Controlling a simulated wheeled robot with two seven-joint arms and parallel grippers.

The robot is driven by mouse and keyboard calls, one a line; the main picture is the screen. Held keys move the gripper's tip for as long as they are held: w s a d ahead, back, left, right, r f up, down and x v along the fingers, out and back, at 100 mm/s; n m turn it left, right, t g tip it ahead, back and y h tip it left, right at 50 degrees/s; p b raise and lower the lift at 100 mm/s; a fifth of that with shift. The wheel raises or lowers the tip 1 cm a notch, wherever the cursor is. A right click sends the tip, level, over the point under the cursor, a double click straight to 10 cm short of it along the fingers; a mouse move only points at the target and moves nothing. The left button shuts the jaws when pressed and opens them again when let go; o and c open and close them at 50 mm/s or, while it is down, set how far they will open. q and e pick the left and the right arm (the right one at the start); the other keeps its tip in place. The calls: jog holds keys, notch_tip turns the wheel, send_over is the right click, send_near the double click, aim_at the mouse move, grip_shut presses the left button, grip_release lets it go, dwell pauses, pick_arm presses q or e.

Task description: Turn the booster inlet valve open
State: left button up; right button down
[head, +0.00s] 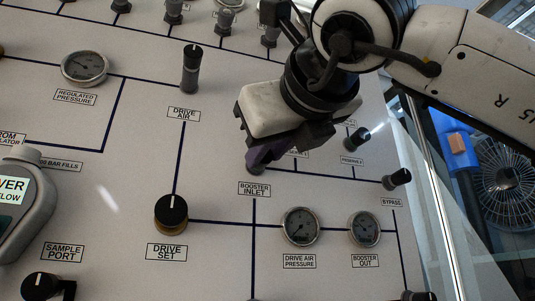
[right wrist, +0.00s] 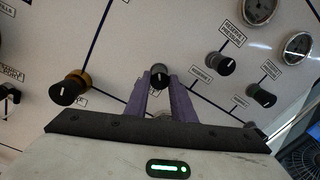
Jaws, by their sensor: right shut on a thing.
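The booster inlet valve knob (head: 257,167) is on the panel just above its BOOSTER INLET label (head: 254,189). My right gripper (head: 268,154) is at this knob, its purple fingers shut on it and hiding most of it in the head view. In the right wrist view the dark round knob (right wrist: 159,76) shows between the tips of the two purple fingers (right wrist: 160,88), with a light pointer mark on its face. My left gripper is in neither view.
A bypass knob (head: 397,179) and a reserve knob (head: 358,139) are right of the gripper. Drive air pressure (head: 300,227) and booster out (head: 365,230) gauges are below. The brass-based drive set knob (head: 171,214) is lower left, the drive air valve (head: 190,70) upper left.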

pick_arm(q)
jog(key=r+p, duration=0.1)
jog(key=p, duration=0.1)
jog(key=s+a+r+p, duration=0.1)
jog(key=p, duration=0.2)
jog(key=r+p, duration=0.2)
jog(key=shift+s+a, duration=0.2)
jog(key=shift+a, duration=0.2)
pick_arm(e)
jog(key=n+y, duration=0.1)
jog(key=n, duration=2.4)
pick_arm(q)
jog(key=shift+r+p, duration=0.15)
jog(key=shift+p, duration=0.2)
pick_arm(e)
jog(key=shift+f+n+g+y, duration=0.1)
jog(key=shift+n+g+y, duration=0.2)
